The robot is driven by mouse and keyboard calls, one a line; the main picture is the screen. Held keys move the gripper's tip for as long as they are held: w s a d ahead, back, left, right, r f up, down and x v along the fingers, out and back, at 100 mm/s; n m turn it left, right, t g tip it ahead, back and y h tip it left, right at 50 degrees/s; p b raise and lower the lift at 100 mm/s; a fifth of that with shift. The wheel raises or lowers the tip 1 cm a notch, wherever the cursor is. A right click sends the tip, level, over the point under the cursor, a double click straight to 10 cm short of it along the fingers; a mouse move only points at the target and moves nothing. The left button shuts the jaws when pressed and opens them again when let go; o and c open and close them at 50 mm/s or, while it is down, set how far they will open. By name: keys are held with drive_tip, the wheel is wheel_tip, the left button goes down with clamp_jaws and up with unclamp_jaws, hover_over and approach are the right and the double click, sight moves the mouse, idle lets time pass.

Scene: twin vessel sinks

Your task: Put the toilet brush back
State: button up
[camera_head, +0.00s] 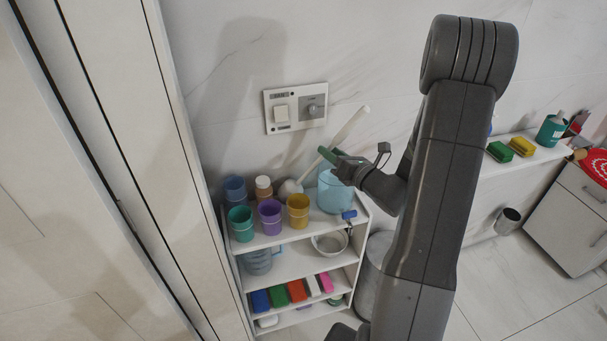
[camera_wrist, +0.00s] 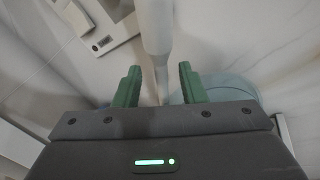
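The white toilet brush (camera_head: 349,126) has a long handle that slants up to the right in the head view. A rounded white end (camera_head: 290,187) shows low by the cups on the shelf top. My gripper (camera_head: 328,156), with green fingers, is at the handle's middle. In the wrist view, the handle (camera_wrist: 156,35) runs down between the two fingertips of my gripper (camera_wrist: 158,85). Gaps show on both sides of it, so the fingers are open and not shut on it. I cannot tell which container is the brush's holder.
A light-blue tub (camera_head: 335,193) stands on the white shelf (camera_head: 285,238), under my gripper. Purple (camera_head: 270,217), yellow (camera_head: 298,211) and green (camera_head: 240,224) cups stand to its left. A switch plate (camera_head: 296,108) is on the wall behind. A grey bin (camera_head: 374,275) stands right of the shelf.

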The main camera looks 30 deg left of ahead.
drive_tip(key=shift+x, duration=1.05)
clamp_jaws()
